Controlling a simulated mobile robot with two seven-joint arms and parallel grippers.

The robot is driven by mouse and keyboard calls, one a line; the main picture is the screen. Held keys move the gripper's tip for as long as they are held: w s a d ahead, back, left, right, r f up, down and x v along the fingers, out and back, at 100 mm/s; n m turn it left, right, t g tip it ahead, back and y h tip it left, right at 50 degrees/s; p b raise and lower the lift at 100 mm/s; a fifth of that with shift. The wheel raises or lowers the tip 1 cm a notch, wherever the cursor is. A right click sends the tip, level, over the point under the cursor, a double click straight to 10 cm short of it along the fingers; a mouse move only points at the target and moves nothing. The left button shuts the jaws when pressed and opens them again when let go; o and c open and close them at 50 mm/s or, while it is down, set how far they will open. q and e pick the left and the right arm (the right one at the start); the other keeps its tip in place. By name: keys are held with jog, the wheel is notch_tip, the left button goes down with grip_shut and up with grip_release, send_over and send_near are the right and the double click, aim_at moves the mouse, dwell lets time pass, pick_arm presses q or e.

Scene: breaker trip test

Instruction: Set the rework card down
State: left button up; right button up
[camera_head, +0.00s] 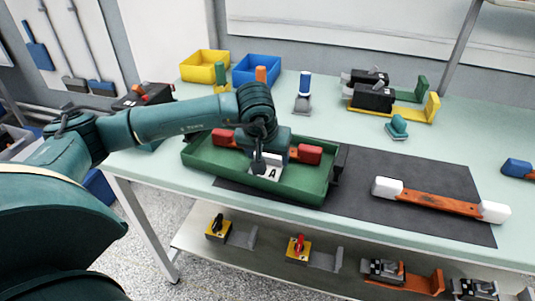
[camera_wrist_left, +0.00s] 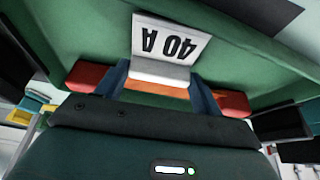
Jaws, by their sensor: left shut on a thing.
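A white card (camera_head: 267,173) marked "40 A" is in my left gripper (camera_head: 258,158), over the green tray (camera_head: 318,189). In the left wrist view the card (camera_wrist_left: 168,40) appears upside down, with its lower edge between the two dark fingers (camera_wrist_left: 165,88). The left gripper is shut on the card. An orange bar with red end blocks (camera_head: 307,154) lies in the tray, behind and under the gripper; its middle is largely hidden. I cannot tell whether the card touches the tray or bar. My right gripper is not in view.
A dark mat (camera_head: 420,220) holds an orange bar with white ends (camera_head: 430,200). Yellow (camera_head: 203,66) and blue (camera_head: 257,69) bins stand at the back left. Black devices (camera_head: 372,97) stand at the back. Bench space (camera_head: 330,125) behind the tray is clear.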

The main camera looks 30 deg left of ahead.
pick_arm(q)
jog(key=shift+f, duration=0.15)
jog(key=shift+f, duration=0.15)
jog(key=o, duration=1)
jog(key=shift+c, duration=0.2)
jog(key=shift+r, duration=0.35)
jog(key=v, duration=1.1)
jog(key=shift+s+r, duration=0.3)
jog(key=shift+d, duration=0.15)
